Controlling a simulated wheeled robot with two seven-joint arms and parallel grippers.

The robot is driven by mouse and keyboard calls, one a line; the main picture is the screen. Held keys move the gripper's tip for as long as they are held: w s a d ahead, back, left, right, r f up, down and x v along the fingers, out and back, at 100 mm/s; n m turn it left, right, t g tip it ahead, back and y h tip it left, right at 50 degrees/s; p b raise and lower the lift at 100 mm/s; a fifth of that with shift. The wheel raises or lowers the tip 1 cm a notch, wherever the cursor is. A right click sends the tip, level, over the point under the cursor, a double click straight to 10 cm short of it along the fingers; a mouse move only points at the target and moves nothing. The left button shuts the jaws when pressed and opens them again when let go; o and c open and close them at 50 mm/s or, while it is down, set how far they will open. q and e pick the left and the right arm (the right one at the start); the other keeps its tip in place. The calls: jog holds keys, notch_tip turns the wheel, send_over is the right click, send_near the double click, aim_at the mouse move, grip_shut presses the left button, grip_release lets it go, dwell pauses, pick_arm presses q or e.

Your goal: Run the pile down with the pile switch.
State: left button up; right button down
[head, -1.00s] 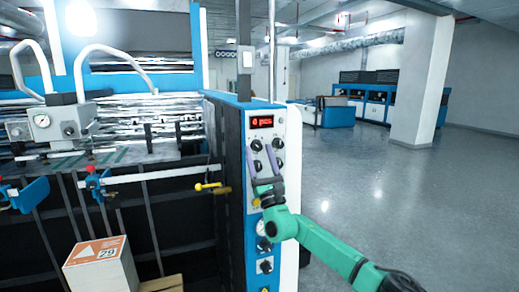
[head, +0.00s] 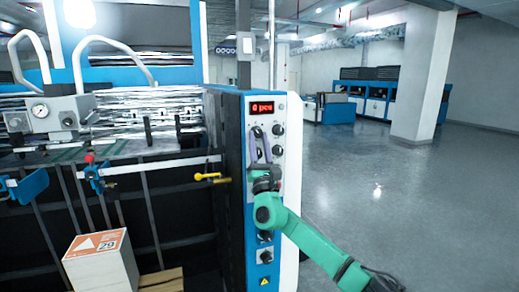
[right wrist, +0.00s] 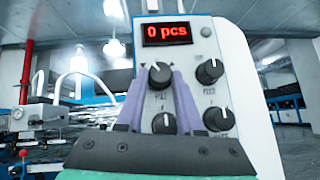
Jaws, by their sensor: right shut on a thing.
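The control panel (head: 265,190) is on the end of the blue and white machine, with a red display (head: 262,108) that reads "0 pcs" in the right wrist view (right wrist: 167,33). My right gripper (head: 259,137) is at the upper-left black knob, its purple fingers (right wrist: 160,82) shut on that knob (right wrist: 160,73). The small label under this knob is partly hidden and too blurred to read surely. A white stack (head: 100,268) with an orange and white top marked 29 stands at the lower left. My left gripper is not in view.
Other black knobs sit close by, at upper right (right wrist: 209,71), lower left (right wrist: 164,124) and lower right (right wrist: 218,119). A yellow handle (head: 207,177) sticks out left of the panel. A wooden pallet (head: 162,279) lies beside the stack. The floor to the right is clear.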

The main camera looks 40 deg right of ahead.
jog(key=m+g+h, duration=0.1)
jog(key=m, duration=0.1)
jog(key=m+g+h+b, duration=0.1)
jog(key=m, duration=0.1)
jog(key=m+g+h+b, duration=0.1)
jog(key=shift+w+a+f+m+h, duration=0.1)
jog(key=shift+a+m+h, duration=0.15)
jog(key=shift+m+h, duration=0.15)
jog(key=m+g+h, duration=0.1)
jog(key=m, duration=0.1)
jog(key=m+g+h, duration=0.1)
jog(key=m+g, duration=0.1)
jog(key=shift+a+r+g, duration=0.1)
jog(key=shift+r+g, duration=0.1)
jog(key=shift+g, duration=0.1)
jog(key=shift+a+r+m+g+h+b, duration=0.15)
jog(key=shift+m+g+h+b, duration=0.2)
jog(key=shift+m+g, duration=1.1)
jog(key=shift+m, duration=0.25)
jog(key=c, duration=0.5)
grip_release()
jog(key=shift+c, duration=0.2)
jog(key=shift+w, duration=0.1)
